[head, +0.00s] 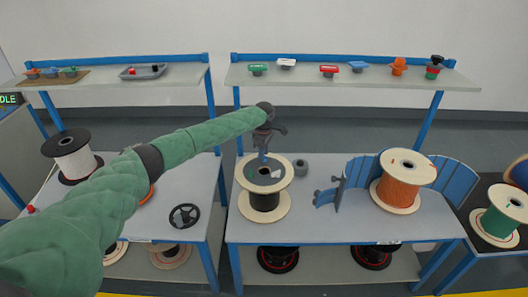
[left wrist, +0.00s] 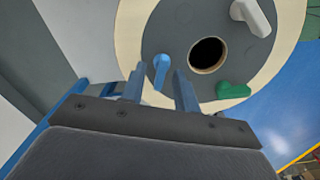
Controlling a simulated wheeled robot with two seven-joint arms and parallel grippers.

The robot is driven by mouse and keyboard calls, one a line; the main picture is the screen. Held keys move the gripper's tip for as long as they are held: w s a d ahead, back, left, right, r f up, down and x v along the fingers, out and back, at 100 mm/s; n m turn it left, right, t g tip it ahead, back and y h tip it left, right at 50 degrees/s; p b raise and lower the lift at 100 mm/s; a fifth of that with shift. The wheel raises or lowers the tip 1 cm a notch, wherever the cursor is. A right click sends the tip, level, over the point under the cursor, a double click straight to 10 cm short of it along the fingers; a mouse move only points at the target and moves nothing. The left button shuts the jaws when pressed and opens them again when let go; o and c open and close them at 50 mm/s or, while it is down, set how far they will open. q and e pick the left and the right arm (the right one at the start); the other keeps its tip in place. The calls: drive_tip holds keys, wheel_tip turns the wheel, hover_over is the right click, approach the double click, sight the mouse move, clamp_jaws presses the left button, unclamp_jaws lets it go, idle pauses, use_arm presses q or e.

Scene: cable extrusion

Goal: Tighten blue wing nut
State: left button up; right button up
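The blue wing nut (left wrist: 160,70) sits upright on the grey round face of a spool (left wrist: 175,30) in the left wrist view. A white wing nut (left wrist: 252,16) and a green wing nut (left wrist: 233,90) sit around the same central hole. My left gripper (left wrist: 161,82) has one blue finger on each side of the blue wing nut, with small gaps showing, so it looks open. In the head view my left gripper (head: 264,153) points down over the dark spool (head: 265,198) with pale flanges; the blue wing nut cannot be told apart there. My right gripper is not in view.
An orange-cable spool (head: 402,180) stands right of the work spool, near a blue slatted piece (head: 457,180). A grey ring (head: 301,168) lies behind. A black handwheel (head: 184,215) is on the left table. Several coloured knobs, including a green one (head: 258,69), stand on the shelf.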

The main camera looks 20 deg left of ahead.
use_arm(q)
drive_tip(key=shift+s+f, duration=0.1)
drive_tip(key=shift+f, duration=0.05)
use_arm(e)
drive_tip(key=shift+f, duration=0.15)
use_arm(q)
drive_tip(key=shift+f, duration=0.1)
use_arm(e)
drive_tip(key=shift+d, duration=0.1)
use_arm(q)
clamp_jaws()
